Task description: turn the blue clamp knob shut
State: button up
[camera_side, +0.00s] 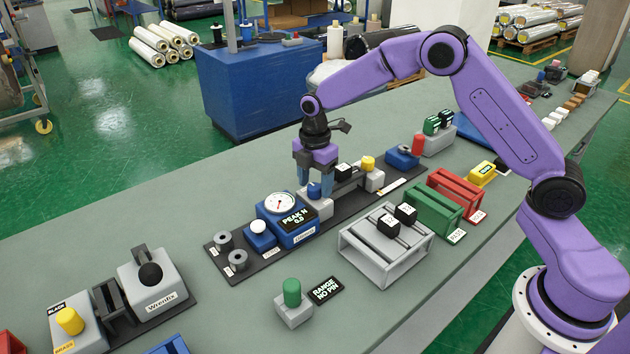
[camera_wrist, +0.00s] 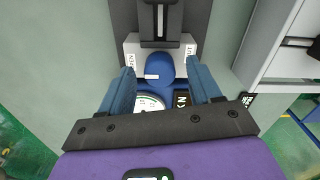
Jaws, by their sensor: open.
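The blue clamp knob (camera_side: 314,190) sits on a grey block on the dark fixture plate, just right of the gauge. In the wrist view the knob (camera_wrist: 159,68) is round and blue with a white mark on its left part. My gripper (camera_side: 315,188) points down over the knob. Its two blue fingers (camera_wrist: 160,85) stand open, one on each side of the knob, with a visible gap on both sides. In the side view the fingers partly hide the knob and its block.
The blue gauge box (camera_side: 291,221) with a dial and a "PEAK N 0.0" display stands close on the left. A black clamp (camera_side: 344,171) and a yellow knob (camera_side: 367,163) lie to the right. A grey rack (camera_side: 362,255) with black blocks stands in front.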

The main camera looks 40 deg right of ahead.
jog(key=shift+f, duration=0.1)
jog(key=c, duration=1)
jog(key=shift+c, duration=0.2)
jog(key=m, duration=0.5)
jog(key=shift+m, duration=0.4)
jog(key=m, duration=0.6)
jog(key=shift+s, duration=0.1)
jog(key=m, duration=0.6)
jog(key=shift+m, duration=0.4)
jog(key=m, duration=0.5)
jog(key=shift+a, duration=0.15)
jog(key=shift+m, duration=0.3)
